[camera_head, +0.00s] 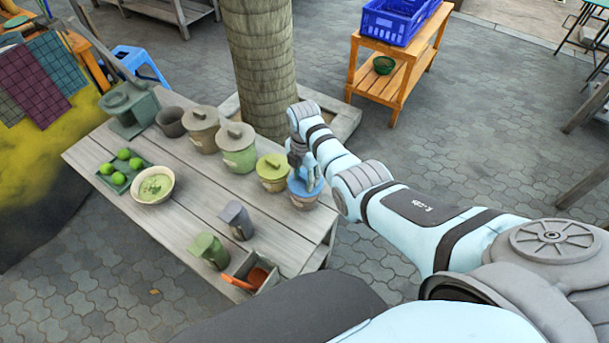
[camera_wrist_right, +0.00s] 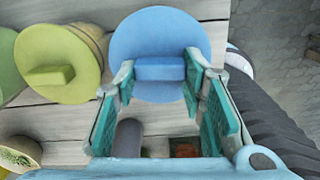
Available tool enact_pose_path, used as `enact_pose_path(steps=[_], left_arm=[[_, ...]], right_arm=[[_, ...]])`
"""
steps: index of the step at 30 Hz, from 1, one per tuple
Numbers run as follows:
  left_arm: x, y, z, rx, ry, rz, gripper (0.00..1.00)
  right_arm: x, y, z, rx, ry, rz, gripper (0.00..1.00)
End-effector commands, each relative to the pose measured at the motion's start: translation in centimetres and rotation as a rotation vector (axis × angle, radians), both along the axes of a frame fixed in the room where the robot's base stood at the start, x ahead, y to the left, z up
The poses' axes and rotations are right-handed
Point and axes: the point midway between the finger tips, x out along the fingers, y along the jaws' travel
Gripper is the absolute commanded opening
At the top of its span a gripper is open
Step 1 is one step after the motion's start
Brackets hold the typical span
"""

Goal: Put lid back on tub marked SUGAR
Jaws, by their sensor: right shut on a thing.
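My right gripper (camera_head: 303,172) is above the right end of the wooden table, shut on the block handle of a round blue lid (camera_head: 297,187). In the right wrist view, the fingers (camera_wrist_right: 159,74) are at either side of the handle of the blue lid (camera_wrist_right: 160,30). A tan tub (camera_head: 305,203) is directly under the lid; I cannot tell whether the lid rests fully on its rim. Its marking is too small to read. My left gripper is not in view.
Two small lidded containers, a bowl (camera_head: 152,186), a tray of green fruits and an open box (camera_head: 249,276) share the table (camera_head: 190,225). A tree trunk (camera_head: 260,70) rises behind.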

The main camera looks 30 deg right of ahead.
Motion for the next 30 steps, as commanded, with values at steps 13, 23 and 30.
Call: enact_pose_path(steps=[13, 23, 30], left_arm=[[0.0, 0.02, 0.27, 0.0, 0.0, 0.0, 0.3], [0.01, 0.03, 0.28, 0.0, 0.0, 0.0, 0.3], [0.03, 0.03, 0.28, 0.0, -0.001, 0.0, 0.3]], right_arm=[[0.0, 0.01, -0.03, 0.0, 0.0, 0.0, 0.02], [-0.01, 0.0, -0.03, 0.0, 0.0, 0.0, 0.61], [-0.01, 0.0, -0.03, 0.0, 0.0, 0.0, 0.81]])
